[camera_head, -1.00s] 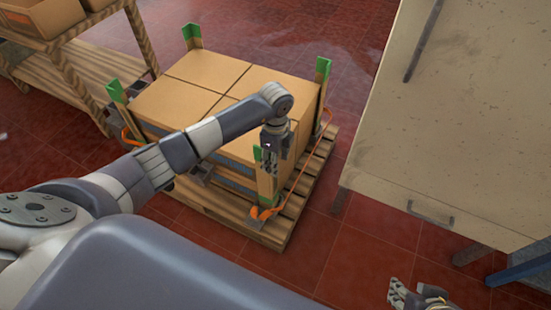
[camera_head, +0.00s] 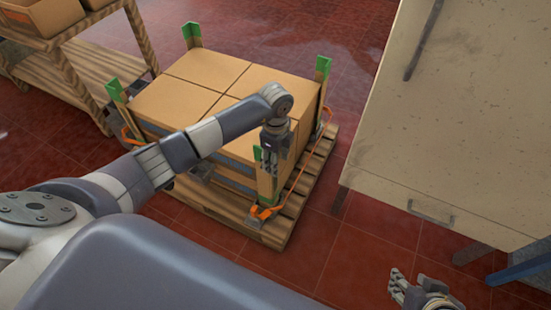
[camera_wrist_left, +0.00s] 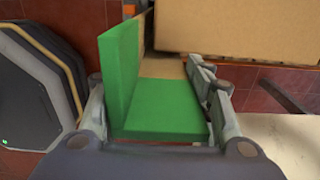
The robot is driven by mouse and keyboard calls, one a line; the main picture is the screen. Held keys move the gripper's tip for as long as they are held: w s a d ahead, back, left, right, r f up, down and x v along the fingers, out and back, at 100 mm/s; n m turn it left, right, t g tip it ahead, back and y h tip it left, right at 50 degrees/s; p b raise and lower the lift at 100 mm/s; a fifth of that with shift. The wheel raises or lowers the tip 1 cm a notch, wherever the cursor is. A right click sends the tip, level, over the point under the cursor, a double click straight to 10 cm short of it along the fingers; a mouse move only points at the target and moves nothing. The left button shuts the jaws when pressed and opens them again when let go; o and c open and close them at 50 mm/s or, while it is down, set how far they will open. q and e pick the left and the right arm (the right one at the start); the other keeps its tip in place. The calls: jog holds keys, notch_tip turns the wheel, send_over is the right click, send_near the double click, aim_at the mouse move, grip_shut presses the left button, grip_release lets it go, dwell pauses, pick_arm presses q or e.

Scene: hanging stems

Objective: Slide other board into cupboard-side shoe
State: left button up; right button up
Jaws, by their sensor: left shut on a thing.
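My left gripper (camera_head: 270,157) is shut on a brown corner board (camera_head: 265,183) with a green top, at the near corner of the carton stack. In the left wrist view the board's L-shaped green top (camera_wrist_left: 160,105) sits between the two fingers. The board stands about upright; its lower end is close to the orange near-corner shoe (camera_head: 259,213), and I cannot tell whether it is seated. Other green-topped boards stand at the left (camera_head: 116,92), back (camera_head: 192,36) and right (camera_head: 323,68) corners. My right gripper (camera_head: 398,285) is low at the right, its jaw state unclear.
Cartons (camera_head: 190,95) fill the wooden pallet (camera_head: 275,228). An orange strap (camera_head: 303,165) runs along its right side. A beige cupboard (camera_head: 440,150) with a handle stands right, across a gap of red tile floor. A wooden rack (camera_head: 85,75) stands at left.

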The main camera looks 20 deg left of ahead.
pick_arm(q)
jog(key=shift+f, duration=0.2)
pick_arm(e)
jog(key=shift+w+a+r, duration=0.2)
jog(key=shift+w, duration=0.3)
pick_arm(q)
jog(key=o, duration=1.2)
jog(key=shift+c, duration=0.2)
